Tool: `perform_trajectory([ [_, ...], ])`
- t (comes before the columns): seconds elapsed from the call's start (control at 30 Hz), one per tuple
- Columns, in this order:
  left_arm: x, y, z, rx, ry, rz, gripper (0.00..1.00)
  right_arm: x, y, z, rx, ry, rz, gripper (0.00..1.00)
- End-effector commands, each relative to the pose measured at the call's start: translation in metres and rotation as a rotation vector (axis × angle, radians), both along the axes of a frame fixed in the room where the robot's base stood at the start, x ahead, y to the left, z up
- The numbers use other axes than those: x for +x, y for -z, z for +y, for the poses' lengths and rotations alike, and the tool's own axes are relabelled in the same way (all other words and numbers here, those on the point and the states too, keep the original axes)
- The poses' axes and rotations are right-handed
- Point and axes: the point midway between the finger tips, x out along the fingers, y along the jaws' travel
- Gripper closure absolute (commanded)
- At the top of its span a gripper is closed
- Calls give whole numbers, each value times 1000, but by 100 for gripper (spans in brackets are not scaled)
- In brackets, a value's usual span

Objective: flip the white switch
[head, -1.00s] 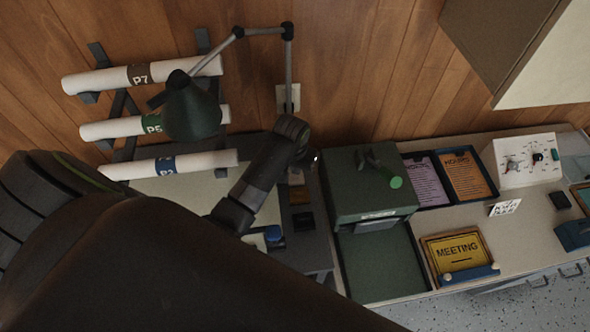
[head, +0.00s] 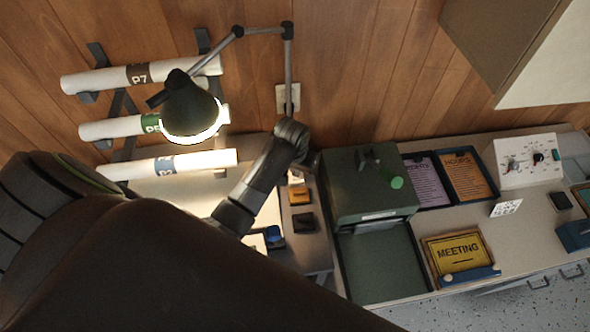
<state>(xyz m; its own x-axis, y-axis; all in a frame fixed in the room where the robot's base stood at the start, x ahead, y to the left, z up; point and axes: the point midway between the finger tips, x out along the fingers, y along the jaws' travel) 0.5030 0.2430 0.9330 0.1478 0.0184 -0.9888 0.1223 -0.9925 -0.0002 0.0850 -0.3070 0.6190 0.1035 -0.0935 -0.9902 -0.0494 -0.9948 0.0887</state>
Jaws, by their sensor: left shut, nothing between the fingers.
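The white switch (head: 282,98) is a pale plate on the wood-panelled wall, partly behind the lower lamp arm. Its rocker cannot be made out. My left gripper (head: 294,138) is at the end of my arm, just below the plate in the picture. It is shut and nothing shows in it; its fingertips are hard to make out, and I cannot tell whether they touch anything. The desk lamp (head: 188,108) is lit, with a bright glow under its dark green shade. My right gripper is not in view.
Rolled plans (head: 190,161) lie on a wall rack at the left, close to the lamp. A dark green machine (head: 368,190) stands right of my gripper. Trays with signs and a white control box (head: 527,160) are further right along the bench.

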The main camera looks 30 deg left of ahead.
Motion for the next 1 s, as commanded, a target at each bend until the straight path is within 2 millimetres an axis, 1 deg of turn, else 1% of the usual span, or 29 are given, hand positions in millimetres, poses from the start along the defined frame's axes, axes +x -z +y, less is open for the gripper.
perform_trajectory([
  [0.1, 0, -13, 0, 0, 0, 0, 100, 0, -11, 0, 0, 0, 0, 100],
  [0.27, 0, -26, 0, 0, 0, 0, 100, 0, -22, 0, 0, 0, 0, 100],
  [0.37, 1, -30, 0, -1, 0, -3, 100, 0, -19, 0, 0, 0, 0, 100],
  [0.8, 1, -65, 0, 0, 0, -2, 100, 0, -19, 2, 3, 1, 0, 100],
  [1.0, 0, -69, 0, 0, 0, 0, 100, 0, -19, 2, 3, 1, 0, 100],
])
